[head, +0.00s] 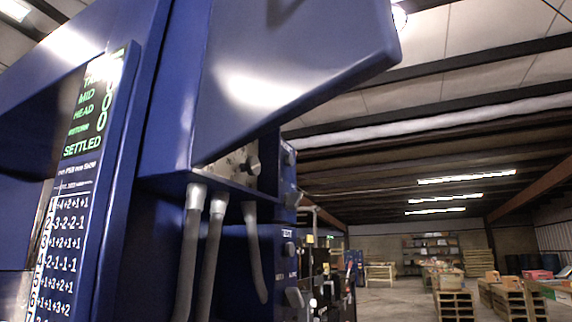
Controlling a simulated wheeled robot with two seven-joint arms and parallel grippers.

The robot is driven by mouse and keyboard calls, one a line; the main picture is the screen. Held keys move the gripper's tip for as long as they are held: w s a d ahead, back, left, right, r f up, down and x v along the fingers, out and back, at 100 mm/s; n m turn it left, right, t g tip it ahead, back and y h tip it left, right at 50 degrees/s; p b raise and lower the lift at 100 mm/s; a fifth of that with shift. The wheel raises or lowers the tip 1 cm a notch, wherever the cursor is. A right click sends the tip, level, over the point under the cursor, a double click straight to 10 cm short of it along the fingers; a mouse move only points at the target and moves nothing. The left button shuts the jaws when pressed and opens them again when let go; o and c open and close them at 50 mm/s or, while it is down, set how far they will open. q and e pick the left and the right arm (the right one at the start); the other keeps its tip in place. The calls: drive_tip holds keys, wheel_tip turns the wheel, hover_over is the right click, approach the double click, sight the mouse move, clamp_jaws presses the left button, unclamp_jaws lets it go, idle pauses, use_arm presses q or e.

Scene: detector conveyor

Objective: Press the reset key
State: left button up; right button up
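A tall blue machine cabinet (270,75) fills the left and middle of the head view. Its narrow side panel carries small grey knobs or keys, one (290,249) under a label that seems to read "TEST" and another (294,298) lower down. I cannot tell which, if any, is the reset key. A dark display (88,110) at the left shows green text, including "MID", "HEAD" and "SETTLED". Below it is a numbered chart (62,255) of plus and minus values. Neither of my grippers shows.
Several grey hoses (213,245) hang below a blue overhanging housing close by. Dark equipment (325,275) stands beyond the side panel. Wooden pallets (455,303) and shelves (428,250) stand far off at the right. Some floor (390,300) between them and the machine is open.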

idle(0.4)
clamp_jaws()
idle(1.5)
